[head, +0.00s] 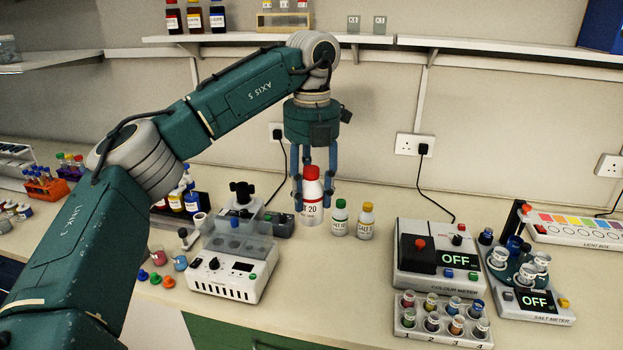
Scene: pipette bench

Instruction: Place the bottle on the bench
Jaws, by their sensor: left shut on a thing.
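A bottle (311,208) with a red cap and a red and white label hangs upright between the fingers of my left gripper (312,185). The gripper points straight down and is shut on it around the cap and upper body. The bottle is at the back middle of the bench (330,290); I cannot tell whether its base touches the surface. My right gripper is not in view.
A green-capped bottle (339,218) and a yellow-capped bottle (365,221) stand just right of the held bottle. A white device (232,272) is at left, the colour meter (437,258) at right. Bench in front of the bottles is clear.

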